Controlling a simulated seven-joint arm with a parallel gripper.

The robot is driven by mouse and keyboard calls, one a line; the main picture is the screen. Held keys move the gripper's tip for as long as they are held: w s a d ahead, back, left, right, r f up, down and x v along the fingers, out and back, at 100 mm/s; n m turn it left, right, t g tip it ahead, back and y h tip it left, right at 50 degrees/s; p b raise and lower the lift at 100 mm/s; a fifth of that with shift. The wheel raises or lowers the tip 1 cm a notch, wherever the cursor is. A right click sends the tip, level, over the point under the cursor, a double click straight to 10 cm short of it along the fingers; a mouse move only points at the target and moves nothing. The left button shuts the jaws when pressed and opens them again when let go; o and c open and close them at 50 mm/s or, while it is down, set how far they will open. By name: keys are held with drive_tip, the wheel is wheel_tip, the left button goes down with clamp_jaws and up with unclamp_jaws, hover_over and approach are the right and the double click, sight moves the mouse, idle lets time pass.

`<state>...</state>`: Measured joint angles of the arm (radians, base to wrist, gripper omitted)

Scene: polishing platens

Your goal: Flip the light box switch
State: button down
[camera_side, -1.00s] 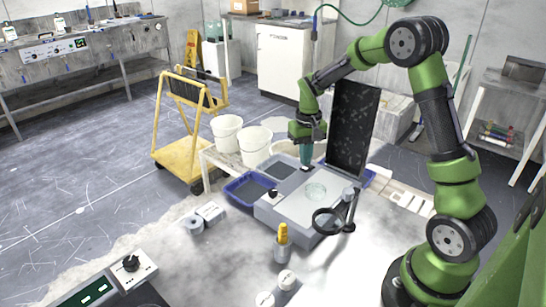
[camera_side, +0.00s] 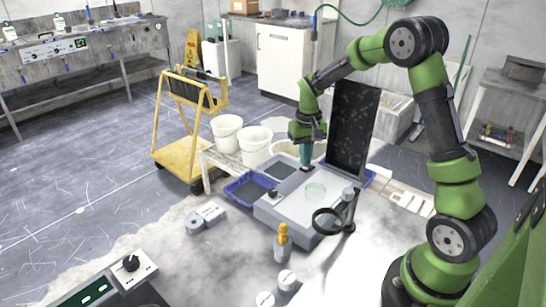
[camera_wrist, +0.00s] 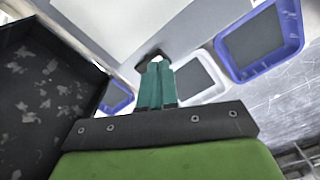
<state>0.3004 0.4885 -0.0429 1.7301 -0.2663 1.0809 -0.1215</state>
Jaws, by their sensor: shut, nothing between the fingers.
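The light box (camera_side: 270,208) is a grey case with a pale top panel, standing on the bench, with a dark speckled panel (camera_side: 352,130) upright behind it. It also shows in the wrist view (camera_wrist: 122,62). My gripper (camera_side: 306,166) points down at the box's back left corner. Its teal fingers are shut together and empty. In the wrist view the fingertips (camera_wrist: 155,62) are at a small dark piece (camera_wrist: 151,54) on the grey edge, which looks like the switch. The fingers partly cover it, and I cannot tell its position or whether they touch it. A dark knob (camera_side: 273,193) is at the front left.
A magnifier (camera_side: 328,220) on a stand is at the box's front right. A blue tray (camera_side: 240,200) lies to its left, with white buckets (camera_side: 226,133) behind. A yellow-capped bottle (camera_side: 283,243) stands in front. The dark upright panel is close beside my gripper.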

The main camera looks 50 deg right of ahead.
sight(306, 170)
drive_tip(key=shift+f, duration=1)
idle(0.6)
drive_tip(key=shift+r, duration=3.55)
drive_tip(key=shift+f, duration=0.1)
drive_tip(key=shift+s+a+f, duration=0.25)
drive_tip(key=shift+s+f, duration=0.1)
drive_tip(key=s+a+r+n+t+y, duration=0.1)
drive_tip(key=s+a+r+t, duration=0.2)
drive_tip(key=s+a+r, duration=0.3)
drive_tip(key=s+a+r+n+t+y, duration=0.1)
drive_tip(key=s+a+r+t, duration=0.3)
drive_tip(key=s+a, duration=0.6)
wheel_tip(306, 170, up, 2)
drive_tip(key=shift+s+a+r, duration=0.1)
drive_tip(key=shift+s+a, duration=0.3)
drive_tip(key=shift+a, duration=0.1)
